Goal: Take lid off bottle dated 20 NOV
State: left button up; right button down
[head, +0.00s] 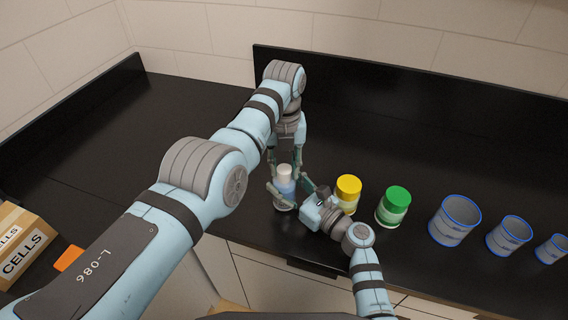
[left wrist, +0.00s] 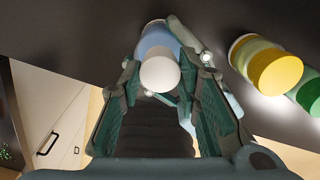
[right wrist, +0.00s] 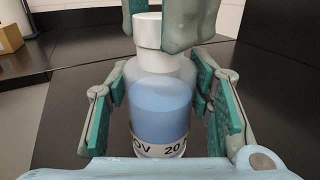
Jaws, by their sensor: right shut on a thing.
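The bottle (right wrist: 160,105) is clear with blue liquid and a white lid (right wrist: 161,31). Its label reads "OV 20" where it shows in the right wrist view; the rest is hidden. It stands upright near the counter's front edge, with its lid on, in the head view (head: 285,187). My right gripper (head: 287,196) is shut on the bottle's body from the front. My left gripper (left wrist: 168,80) points down from above, open, with its fingers on either side of the white lid and a gap to it.
A yellow-lidded jar (head: 348,189) and a green-lidded jar (head: 393,207) stand right of the bottle. Several grey cups with blue rims (head: 455,221) stand farther right. Boxes marked CELLS (head: 22,250) are at far left. The black counter (head: 110,130) is clear behind.

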pick_arm(q)
jog(key=n, duration=0.6)
jog(key=shift+a, duration=0.1)
grip_shut()
pick_arm(e)
jog(key=shift+s+d+f, duration=0.1)
jog(key=shift+f, duration=0.2)
pick_arm(q)
jog(key=n, duration=0.9)
jog(key=shift+s+n, duration=0.1)
jog(key=shift+n, duration=0.2)
jog(key=n, duration=0.4)
jog(key=shift+n, duration=0.3)
jog(key=n, duration=3.3)
jog(key=shift+s+n, duration=0.1)
jog(key=shift+n, duration=0.3)
jog(key=shift+r, duration=0.2)
